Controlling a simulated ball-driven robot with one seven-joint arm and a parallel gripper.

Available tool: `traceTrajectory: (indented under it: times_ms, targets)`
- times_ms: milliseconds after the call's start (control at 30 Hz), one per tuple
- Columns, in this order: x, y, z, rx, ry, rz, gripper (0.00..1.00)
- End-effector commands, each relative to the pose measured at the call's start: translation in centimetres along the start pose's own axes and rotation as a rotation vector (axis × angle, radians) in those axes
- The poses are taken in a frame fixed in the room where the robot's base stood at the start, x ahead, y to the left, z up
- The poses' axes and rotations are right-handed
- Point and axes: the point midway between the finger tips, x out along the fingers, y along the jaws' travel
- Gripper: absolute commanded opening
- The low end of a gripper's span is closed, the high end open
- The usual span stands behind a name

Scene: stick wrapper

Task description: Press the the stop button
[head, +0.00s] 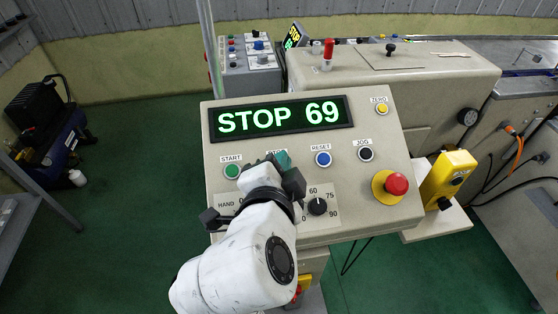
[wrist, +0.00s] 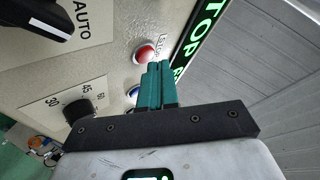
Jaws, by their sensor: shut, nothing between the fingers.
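The cream control panel (head: 225,150) faces me, with a lit green display (head: 281,117) reading "STOP 69". The stop button is hidden behind my gripper in the head view. In the wrist view, a red button (wrist: 145,53) with a partly legible label beside it appears to be it. My gripper (head: 283,159) has teal fingers, shut and empty, in front of the panel between the start and reset buttons. In the wrist view the fingertips (wrist: 159,66) appear beside the red button; I cannot tell whether they touch the panel.
The green start button (head: 232,171) is left of my gripper. The blue reset button (head: 323,158) and black jog button (head: 366,154) are to its right. A dial (head: 317,206) sits below. A red emergency mushroom button (head: 397,184) and yellow zero button (head: 382,108) are farther right.

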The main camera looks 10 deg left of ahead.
Motion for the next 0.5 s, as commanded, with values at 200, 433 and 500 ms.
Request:
traceTrajectory:
  times_ms: [200,433,500]
  targets:
    - [-0.48,-0.36,-0.36,0.0,0.0,-0.001,0.0]
    - [-0.49,-0.37,-0.38,0.0,0.001,-0.001,0.0]
    - [-0.61,-0.51,-0.48,0.0,0.001,-0.002,0.0]
